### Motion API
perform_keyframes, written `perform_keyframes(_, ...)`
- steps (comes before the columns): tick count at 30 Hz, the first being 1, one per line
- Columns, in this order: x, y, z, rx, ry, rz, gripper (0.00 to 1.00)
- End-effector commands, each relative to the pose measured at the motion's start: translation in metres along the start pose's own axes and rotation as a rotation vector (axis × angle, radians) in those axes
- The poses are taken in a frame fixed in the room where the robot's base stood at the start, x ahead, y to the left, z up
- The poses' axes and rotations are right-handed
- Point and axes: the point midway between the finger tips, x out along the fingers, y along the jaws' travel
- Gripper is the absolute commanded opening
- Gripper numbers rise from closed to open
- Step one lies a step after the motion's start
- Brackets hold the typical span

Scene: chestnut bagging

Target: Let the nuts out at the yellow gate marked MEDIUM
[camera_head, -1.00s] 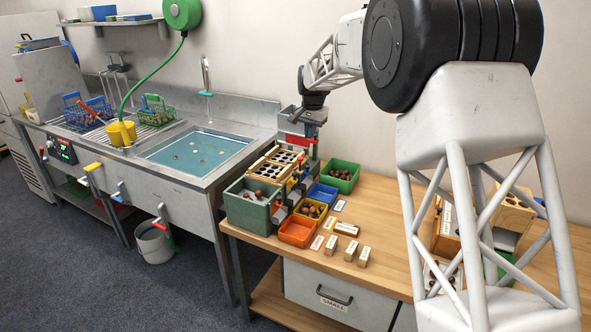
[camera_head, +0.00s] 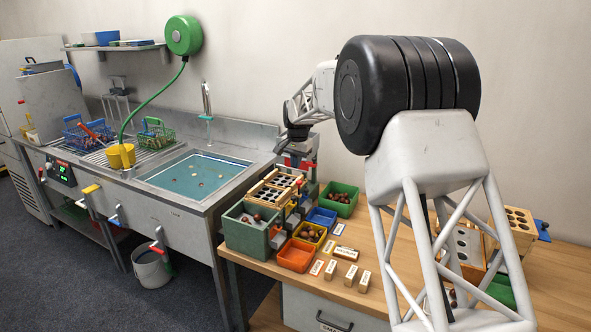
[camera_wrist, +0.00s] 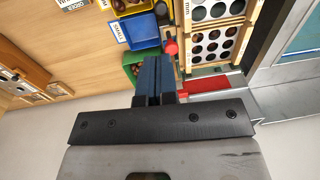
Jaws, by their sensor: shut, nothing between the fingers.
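The wooden sorter (camera_head: 273,189) with hole plates stands at the back left of the bench; its plates (camera_wrist: 213,45) fill the upper right of the wrist view. The yellow MEDIUM gate cannot be made out clearly on the sorter's front. A red knob (camera_wrist: 171,47) shows close beside my fingertips. My gripper (camera_wrist: 152,62) is shut and empty, over the sorter's far end; in the head view it (camera_head: 296,152) is small and partly hidden. A yellow tray (camera_head: 311,233) with nuts stands in front of the sorter, beside a blue tray (camera_head: 321,216).
An orange tray (camera_head: 296,258), a green tray (camera_head: 341,194) with nuts and a grey-green box (camera_head: 247,235) stand around the sorter. Small labelled blocks (camera_head: 347,276) lie in front. A sink (camera_head: 200,176) is at the left. My arm hides part of the right bench.

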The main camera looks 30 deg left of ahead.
Motion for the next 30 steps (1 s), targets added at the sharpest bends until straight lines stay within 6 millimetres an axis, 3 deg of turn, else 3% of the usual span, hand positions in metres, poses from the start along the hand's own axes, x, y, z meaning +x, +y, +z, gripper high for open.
perform_keyframes(21,0.099,0.0,0.001,0.0,-0.002,0.001,0.0)
perform_keyframes(30,0.126,0.0,0.0,0.0,-0.001,0.001,0.0)
